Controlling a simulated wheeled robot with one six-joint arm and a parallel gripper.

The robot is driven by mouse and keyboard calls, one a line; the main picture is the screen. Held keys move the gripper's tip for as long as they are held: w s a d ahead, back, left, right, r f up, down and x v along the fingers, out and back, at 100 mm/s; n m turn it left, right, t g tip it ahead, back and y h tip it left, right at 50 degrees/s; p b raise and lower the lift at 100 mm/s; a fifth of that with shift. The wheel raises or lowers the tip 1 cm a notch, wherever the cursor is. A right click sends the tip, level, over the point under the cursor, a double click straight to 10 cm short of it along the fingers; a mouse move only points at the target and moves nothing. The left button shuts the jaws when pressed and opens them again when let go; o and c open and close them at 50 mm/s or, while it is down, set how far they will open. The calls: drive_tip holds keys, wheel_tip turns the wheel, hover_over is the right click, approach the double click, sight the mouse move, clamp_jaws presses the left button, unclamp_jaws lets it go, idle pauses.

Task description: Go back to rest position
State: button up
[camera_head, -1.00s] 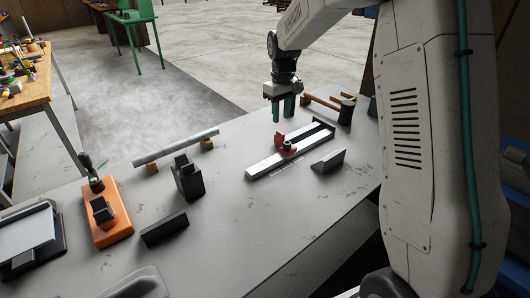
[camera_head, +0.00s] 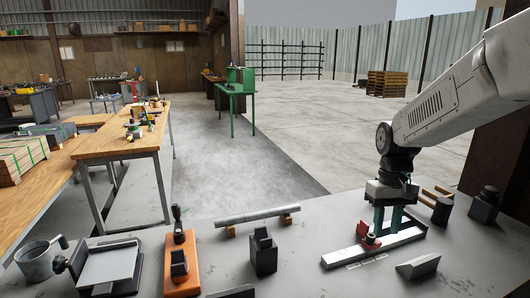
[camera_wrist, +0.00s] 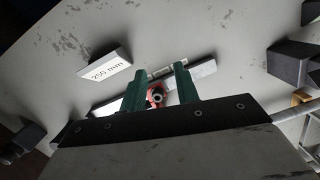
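My gripper (camera_head: 388,230) is at the right of the grey workbench (camera_head: 330,215) in the head view, pointing down with two green fingers. In the wrist view the fingers (camera_wrist: 160,84) are apart, with nothing visibly clamped between them. A red clamp piece (camera_head: 366,236) sits on a pale metal bar (camera_head: 345,256) just below the fingers. In the wrist view the red piece (camera_wrist: 154,94) shows in the gap between the fingers, beyond them. Whether the fingertips touch anything is hard to tell.
A pipe (camera_head: 257,214), a black block (camera_head: 263,255) and an orange fixture (camera_head: 181,265) are to the left. Open floor lies beyond the bench.

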drive_tip(key=s+a+r+t, duration=0.1)
drive_tip(key=s+r, duration=0.2)
drive_tip(key=s, duration=1)
drive_tip(key=s+a+r+m+t, duration=0.1)
drive_tip(key=s+r, duration=0.3)
drive_tip(key=s, duration=0.9)
drive_tip(key=shift+s+a+t, duration=0.25)
drive_tip(key=shift+a+t, duration=0.35)
drive_tip(key=shift+a, duration=0.05)
